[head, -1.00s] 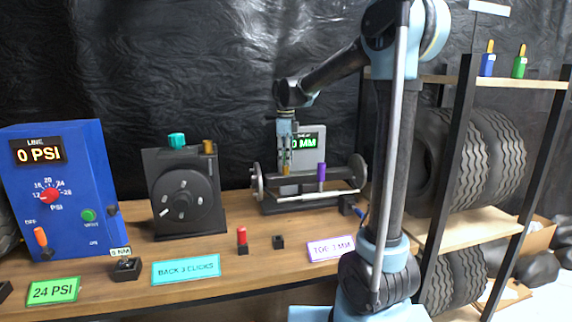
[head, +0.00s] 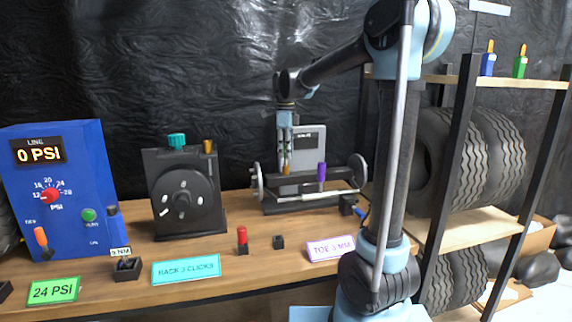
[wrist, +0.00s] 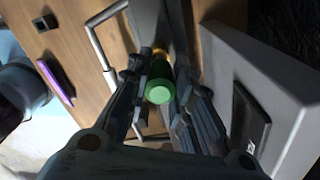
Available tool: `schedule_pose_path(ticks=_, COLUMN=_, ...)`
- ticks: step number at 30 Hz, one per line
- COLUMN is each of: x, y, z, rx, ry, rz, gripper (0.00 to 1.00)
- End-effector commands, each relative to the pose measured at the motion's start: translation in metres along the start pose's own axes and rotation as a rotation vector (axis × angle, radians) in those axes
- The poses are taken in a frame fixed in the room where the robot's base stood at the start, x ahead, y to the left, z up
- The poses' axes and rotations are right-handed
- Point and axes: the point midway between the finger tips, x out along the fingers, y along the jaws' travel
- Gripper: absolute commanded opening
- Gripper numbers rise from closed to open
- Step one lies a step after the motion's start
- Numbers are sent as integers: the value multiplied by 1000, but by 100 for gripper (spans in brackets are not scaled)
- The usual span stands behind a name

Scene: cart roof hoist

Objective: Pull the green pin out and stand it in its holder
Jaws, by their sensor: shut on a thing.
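The green pin (wrist: 160,88) shows end-on in the wrist view, with a yellow collar at its far side. My gripper (wrist: 156,70) is shut on it, one finger on each side. In the head view my gripper (head: 286,158) points down over the toe gauge (head: 300,203), with a gold-coloured part just below the fingers; the green is hidden there. I cannot tell whether the pin is clear of its hole. A small empty black holder (head: 278,242) stands on the bench; it also appears in the wrist view (wrist: 45,23).
A purple knob (head: 321,176) stands right of my gripper, and a grey display box (head: 312,142) behind it. A red pin (head: 242,236) stands left of the empty holder. The purple-edged TOE card (head: 331,248) lies at the bench's front.

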Motion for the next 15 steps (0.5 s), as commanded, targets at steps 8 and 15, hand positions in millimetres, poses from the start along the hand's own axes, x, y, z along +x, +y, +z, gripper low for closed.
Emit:
schedule_pose_path(ticks=8, x=-9, y=0, z=0, rx=0, ry=0, rz=0, gripper=0)
schedule_pose_path(ticks=15, x=-17, y=0, z=0, rx=0, ry=0, rz=0, gripper=0)
